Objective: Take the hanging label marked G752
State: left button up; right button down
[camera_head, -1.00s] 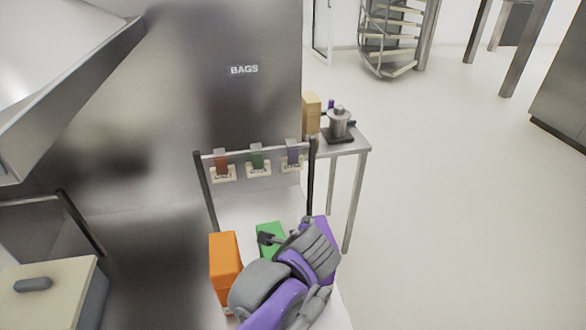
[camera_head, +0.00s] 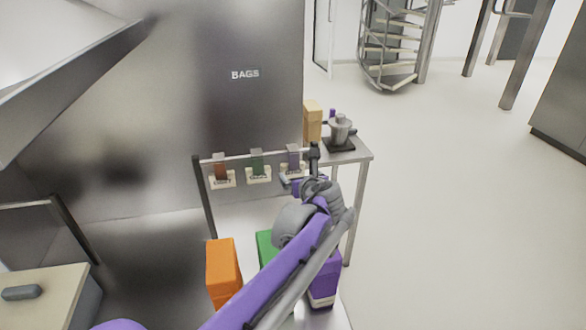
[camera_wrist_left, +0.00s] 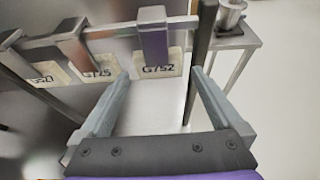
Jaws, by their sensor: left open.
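Three cards hang from a rail under coloured clips. The G752 label (camera_wrist_left: 160,70) is below the purple clip (camera_wrist_left: 153,35), rightmost of the three. In the head view this label (camera_head: 291,169) hangs just beyond my left gripper (camera_head: 298,182). In the left wrist view my left gripper (camera_wrist_left: 161,76) is open and empty, with the label's lower part framed between its fingertips. I cannot tell whether they touch it. The G725 label (camera_wrist_left: 98,73) is just left of the left fingertip. The right gripper is not in view.
The third label (camera_head: 222,179) hangs at the left under the orange clip. A dark post (camera_wrist_left: 201,50) stands right of G752. Below are an orange box (camera_head: 223,270), a green box (camera_head: 265,246) and a purple box (camera_head: 326,280). A side table (camera_head: 350,153) is behind right.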

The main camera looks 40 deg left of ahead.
aim_at(294, 171)
pick_arm(q)
jog(key=x, duration=0.5)
jog(key=shift+s, duration=0.15)
jog(key=c, duration=0.9)
